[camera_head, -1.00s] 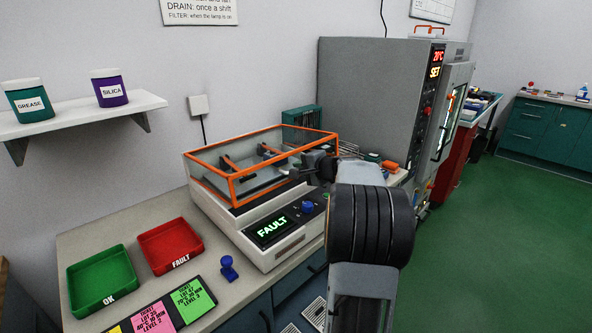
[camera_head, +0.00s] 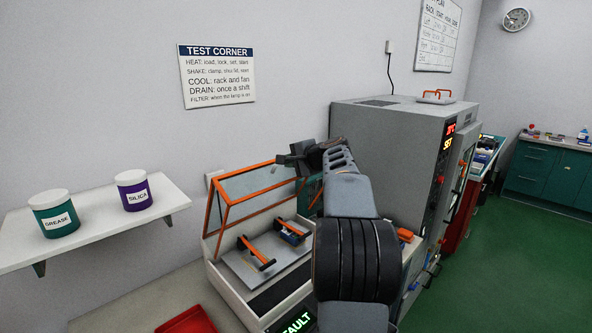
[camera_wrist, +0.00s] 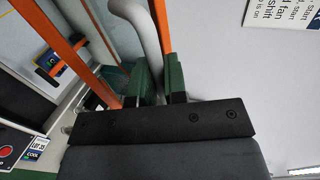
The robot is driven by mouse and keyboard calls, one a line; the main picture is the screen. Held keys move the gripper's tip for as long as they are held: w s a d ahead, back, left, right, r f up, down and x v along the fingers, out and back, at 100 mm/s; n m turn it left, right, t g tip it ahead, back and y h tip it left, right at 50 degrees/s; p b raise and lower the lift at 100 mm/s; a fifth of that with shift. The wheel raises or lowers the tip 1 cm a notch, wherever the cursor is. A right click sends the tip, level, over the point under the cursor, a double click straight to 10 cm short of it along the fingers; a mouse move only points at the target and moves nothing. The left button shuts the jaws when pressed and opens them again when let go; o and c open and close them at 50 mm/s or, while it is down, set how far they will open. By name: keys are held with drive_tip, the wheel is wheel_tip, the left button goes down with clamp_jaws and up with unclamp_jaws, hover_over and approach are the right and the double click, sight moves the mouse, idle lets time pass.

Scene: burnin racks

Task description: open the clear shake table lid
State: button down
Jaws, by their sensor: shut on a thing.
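The clear shake table lid (camera_head: 252,184), with its orange frame, is swung up and stands tilted at the back of the shake table (camera_head: 232,293). My gripper (camera_head: 292,160) is at the upper right corner of the lid. My arm hides the right side of the table.
A shelf (camera_head: 110,222) with a green grease jar (camera_head: 55,213) and a purple silica jar (camera_head: 133,190) is on the wall at left. A large grey chamber (camera_head: 385,150) stands close at right. A red tray (camera_head: 188,321) lies at front left.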

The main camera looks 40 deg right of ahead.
drive_tip(key=w+r+p, duration=0.3)
drive_tip(key=w, duration=0.3)
drive_tip(key=w+a+r+p, duration=0.1)
drive_tip(key=w+r+p, duration=0.2)
drive_tip(key=w, duration=0.4)
drive_tip(key=shift+p, duration=0.4)
drive_tip(key=shift+a, duration=0.1)
drive_tip(key=c, duration=1.2)
unclamp_jaws()
drive_tip(key=shift+w, duration=0.1)
drive_tip(key=b+v, duration=0.5)
drive_tip(key=v, duration=0.9)
drive_tip(key=shift+b, duration=0.3)
